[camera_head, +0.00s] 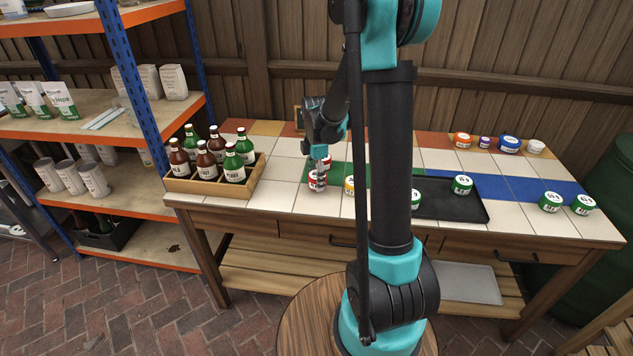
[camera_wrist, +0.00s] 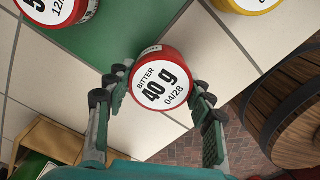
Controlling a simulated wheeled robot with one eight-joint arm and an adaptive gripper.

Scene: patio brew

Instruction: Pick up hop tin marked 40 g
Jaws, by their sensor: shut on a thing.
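The hop tin marked 40 g (camera_wrist: 161,86) is red with a white lid label that also reads BITTER and 04/28. In the wrist view it sits between the two fingers of my gripper (camera_wrist: 158,82), which is shut on its sides. In the head view the red tin (camera_head: 316,184) shows under my gripper (camera_head: 318,176), over the tiled table left of centre. I cannot tell whether it touches the tiles. Another red tin (camera_wrist: 62,8) is close by at the upper left of the wrist view, its marking cut off.
A yellow tin (camera_head: 349,186) stands just right of the held tin. A black tray (camera_head: 470,211) with a green tin (camera_head: 461,184) is further right. A wooden crate (camera_head: 208,187) of bottles stands at left. More tins, including a blue one (camera_head: 509,144), stand at the right.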

